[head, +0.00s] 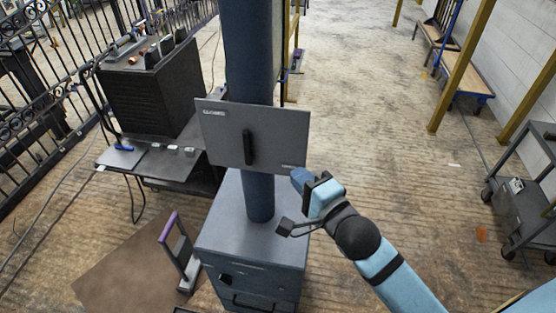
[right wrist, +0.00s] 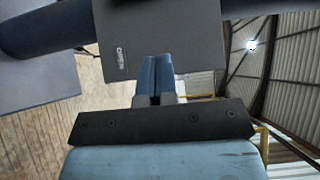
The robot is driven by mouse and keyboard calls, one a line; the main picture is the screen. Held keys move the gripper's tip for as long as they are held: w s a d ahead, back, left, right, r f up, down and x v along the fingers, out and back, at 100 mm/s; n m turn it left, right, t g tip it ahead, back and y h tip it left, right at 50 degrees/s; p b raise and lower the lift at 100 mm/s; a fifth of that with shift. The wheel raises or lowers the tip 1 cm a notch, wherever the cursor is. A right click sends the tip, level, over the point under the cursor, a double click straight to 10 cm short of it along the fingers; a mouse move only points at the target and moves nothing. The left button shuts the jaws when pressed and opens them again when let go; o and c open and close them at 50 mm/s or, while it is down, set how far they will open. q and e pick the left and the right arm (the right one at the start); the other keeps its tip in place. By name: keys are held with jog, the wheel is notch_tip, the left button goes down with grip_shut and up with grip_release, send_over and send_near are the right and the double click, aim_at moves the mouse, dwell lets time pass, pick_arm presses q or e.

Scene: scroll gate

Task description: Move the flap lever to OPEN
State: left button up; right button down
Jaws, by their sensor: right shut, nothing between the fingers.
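The flap lever (head: 248,148) is a short black bar standing near upright at the middle of a grey panel (head: 285,143). The panel is fixed to a dark blue column. A small label sits at its upper left and another at its right edge; the right wrist view shows the panel (right wrist: 180,30) with the word OPEN on it. My right gripper (head: 299,178) is shut and empty at the panel's lower right corner, right of and below the lever. Its closed blue fingers (right wrist: 157,64) point at the panel; contact cannot be told. The lever is hidden in the wrist view. My left gripper is out of view.
The column (head: 248,50) rises from a grey cabinet (head: 250,240). A purple-handled lever (head: 170,228) stands left of the cabinet. A table (head: 150,165) with a black crate (head: 150,95) is at left.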

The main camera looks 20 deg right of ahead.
jog(key=p, duration=0.2)
send_near(250, 141)
jog(key=w, duration=0.1)
jog(key=w+d, duration=0.2)
jog(key=shift+w+d, duration=0.25)
jog(key=shift+w, duration=0.1)
jog(key=w+a, duration=0.1)
jog(key=w+a+p, duration=0.1)
jog(key=shift+w+a+f, duration=0.1)
jog(key=shift+w+a, duration=0.1)
jog(key=shift+a, duration=0.1)
jog(key=shift+w+a, duration=0.2)
jog(key=shift+a, duration=0.25)
jog(key=shift+f, duration=0.1)
jog(key=shift+w, duration=0.3)
